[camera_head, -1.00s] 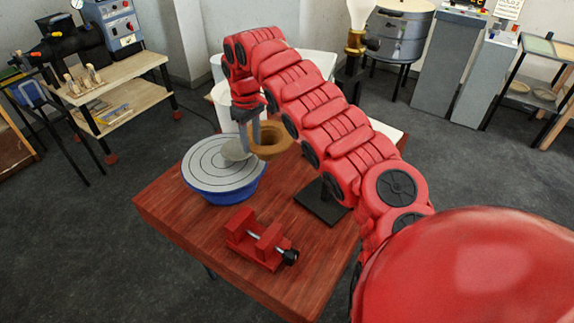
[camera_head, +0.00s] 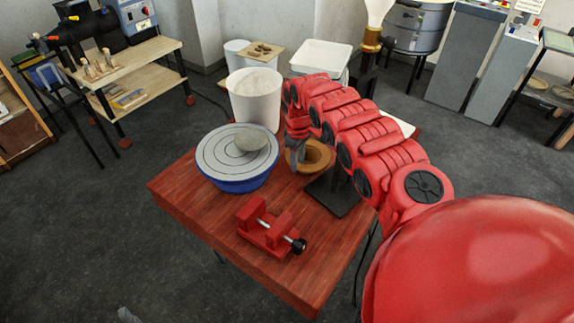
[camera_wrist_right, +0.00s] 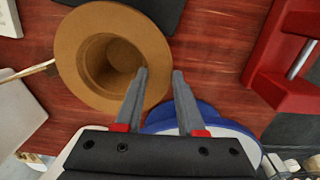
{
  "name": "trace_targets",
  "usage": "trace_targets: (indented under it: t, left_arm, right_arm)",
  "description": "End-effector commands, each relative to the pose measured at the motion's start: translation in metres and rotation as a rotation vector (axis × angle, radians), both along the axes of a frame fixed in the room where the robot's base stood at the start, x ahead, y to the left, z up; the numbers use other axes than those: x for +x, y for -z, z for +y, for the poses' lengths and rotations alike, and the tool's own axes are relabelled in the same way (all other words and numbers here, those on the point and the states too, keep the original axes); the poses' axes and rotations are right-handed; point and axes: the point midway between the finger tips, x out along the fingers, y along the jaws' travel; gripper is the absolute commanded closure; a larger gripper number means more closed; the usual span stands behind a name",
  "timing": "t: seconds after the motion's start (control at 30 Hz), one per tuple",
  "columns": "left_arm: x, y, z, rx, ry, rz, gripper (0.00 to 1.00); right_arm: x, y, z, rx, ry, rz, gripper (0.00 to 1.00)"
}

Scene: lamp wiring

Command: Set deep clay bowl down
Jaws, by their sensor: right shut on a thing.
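The deep clay bowl (camera_head: 318,152) is brown with a wide rim. It is upright at the right of the banding wheel, on or just above the red table; I cannot tell whether it touches. My right gripper (camera_head: 297,165) is at its left side. In the right wrist view the bowl (camera_wrist_right: 80,60) shows its hollow inside. There the right gripper (camera_wrist_right: 160,74) has one finger over the bowl's opening and one outside, shut on its rim wall. My left gripper is not in view.
A grey-topped blue wheel (camera_head: 215,165) bears a grey lump (camera_head: 249,140). A red vise (camera_head: 268,228) stands in front. A white bucket (camera_head: 255,95) and white tray (camera_head: 320,58) stand behind. A black stand base (camera_head: 338,192) is close right of the bowl. The table's front left (camera_head: 195,205) is clear.

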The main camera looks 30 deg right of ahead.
Motion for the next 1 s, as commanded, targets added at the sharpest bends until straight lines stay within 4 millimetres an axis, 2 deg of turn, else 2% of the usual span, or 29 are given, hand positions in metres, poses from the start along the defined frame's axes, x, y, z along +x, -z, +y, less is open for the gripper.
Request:
trace_targets:
  t: [0.17, 0.33, 0.47, 0.77, 0.8, 0.97, 1.0]
  left_arm:
    - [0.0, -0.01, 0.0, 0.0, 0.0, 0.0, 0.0]
    - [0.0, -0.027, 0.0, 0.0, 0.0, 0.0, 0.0]
    - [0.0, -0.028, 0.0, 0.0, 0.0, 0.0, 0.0]
    - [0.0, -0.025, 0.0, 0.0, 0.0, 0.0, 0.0]
    - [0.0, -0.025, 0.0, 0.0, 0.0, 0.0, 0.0]
    - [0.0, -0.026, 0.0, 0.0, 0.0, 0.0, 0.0]
    - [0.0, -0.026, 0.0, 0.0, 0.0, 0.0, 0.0]
  right_arm:
    - [0.0, -0.002, 0.012, -0.002, -0.002, 0.002, 1.0]
    - [0.002, -0.002, 0.043, 0.0, -0.003, -0.001, 1.0]
    - [0.002, 0.011, 0.04, -0.001, 0.001, -0.002, 1.0]
    - [0.002, 0.015, 0.039, -0.002, 0.0, -0.001, 1.0]
    - [0.002, 0.016, 0.04, -0.002, 0.0, -0.001, 0.6]
    - [0.002, 0.015, 0.039, -0.002, 0.001, -0.001, 0.32]
    - [0.002, 0.015, 0.039, -0.002, 0.001, -0.001, 0.32]
